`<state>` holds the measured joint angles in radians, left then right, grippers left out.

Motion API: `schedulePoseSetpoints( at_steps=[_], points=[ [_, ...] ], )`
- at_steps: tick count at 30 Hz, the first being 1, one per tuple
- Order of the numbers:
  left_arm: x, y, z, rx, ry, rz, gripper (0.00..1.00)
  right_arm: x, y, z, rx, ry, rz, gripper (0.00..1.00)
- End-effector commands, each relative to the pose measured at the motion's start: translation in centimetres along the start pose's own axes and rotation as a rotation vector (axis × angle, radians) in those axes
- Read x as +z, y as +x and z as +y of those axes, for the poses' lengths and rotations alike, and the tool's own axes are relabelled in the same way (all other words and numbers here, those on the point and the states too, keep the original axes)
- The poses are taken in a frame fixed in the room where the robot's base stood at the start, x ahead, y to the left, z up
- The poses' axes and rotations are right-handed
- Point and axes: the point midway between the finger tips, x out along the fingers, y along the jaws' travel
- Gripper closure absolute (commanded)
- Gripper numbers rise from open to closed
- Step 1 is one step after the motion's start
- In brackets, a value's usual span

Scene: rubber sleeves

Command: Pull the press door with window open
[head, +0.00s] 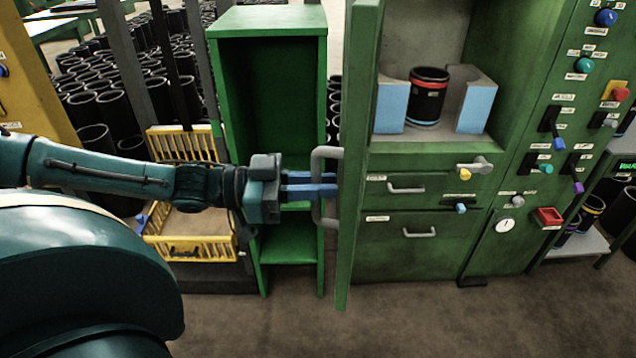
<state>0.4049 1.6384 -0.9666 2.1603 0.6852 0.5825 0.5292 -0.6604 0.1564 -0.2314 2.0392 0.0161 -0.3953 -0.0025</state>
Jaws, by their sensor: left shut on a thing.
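The green press door (357,150) is seen nearly edge-on at the left side of the green press (480,210). It stands swung out, and the press chamber (428,45) is exposed. Its window cannot be made out from this angle. A grey bar handle (318,190) sticks out from the door to the left. My left gripper (328,190) reaches in from the left, its blue fingers shut on the handle. Inside the chamber a black sleeve (429,96) with a red band stands between two light blue blocks (476,107). My right gripper is not in view.
An open green cabinet (267,85) stands just left of the door, behind my left gripper. A yellow basket (200,248) is left of it. Many black sleeves (100,103) fill the floor behind. Drawers (405,240) and knobs are on the press front. The floor in front (420,315) is clear.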

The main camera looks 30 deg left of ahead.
Motion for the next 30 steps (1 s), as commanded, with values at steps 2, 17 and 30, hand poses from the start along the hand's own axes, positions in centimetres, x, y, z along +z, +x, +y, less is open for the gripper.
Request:
schedulePoseSetpoints(
  at_steps=[2, 17, 30],
  points=[
    [0.1, 0.0, 0.1, 0.001, -0.003, -0.001, 0.81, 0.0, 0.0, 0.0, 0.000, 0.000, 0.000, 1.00],
    [0.3, -2.4, 0.0, -0.002, 0.000, -0.008, 0.80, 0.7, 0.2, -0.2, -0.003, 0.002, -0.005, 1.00],
    [0.2, -11.4, 0.0, -0.003, -0.001, -0.006, 0.80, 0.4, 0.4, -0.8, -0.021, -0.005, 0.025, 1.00]
  ],
)
